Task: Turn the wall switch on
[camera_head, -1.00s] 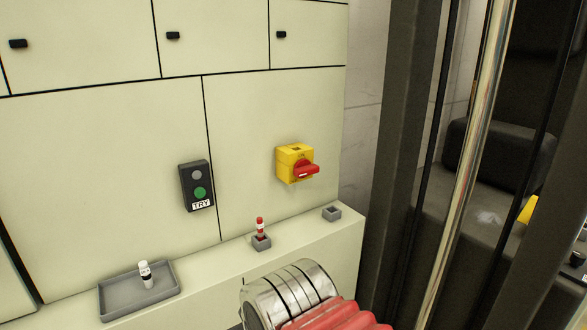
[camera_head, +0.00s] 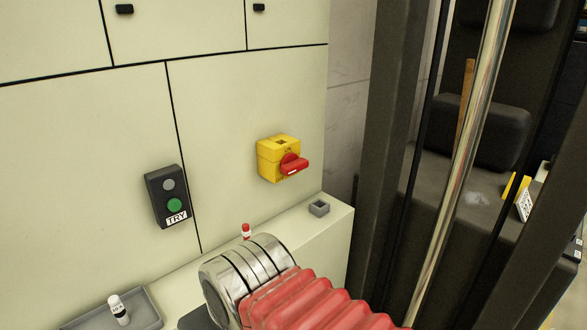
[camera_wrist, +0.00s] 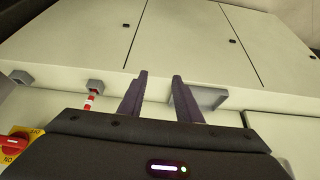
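The wall switch is a yellow box (camera_head: 273,161) on the pale panel, with a red handle (camera_head: 294,165) on its front pointing right, roughly level. In the wrist view, part of the yellow box (camera_wrist: 36,134) and the red handle (camera_wrist: 12,147) show at the lower left edge. My gripper (camera_wrist: 159,75) is open, with two dark fingers apart and nothing between them. It is clear of the switch, which lies off to the side of it in the wrist view. The fingers do not show in the head view, where my forearm covers the lower middle.
A dark box with a green button marked TRY (camera_head: 167,196) is on the panel left of the switch. On the ledge below are a grey tray (camera_head: 147,301) with a white bottle (camera_head: 118,309), a red-and-white peg (camera_head: 246,232) and a small grey holder (camera_head: 319,208).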

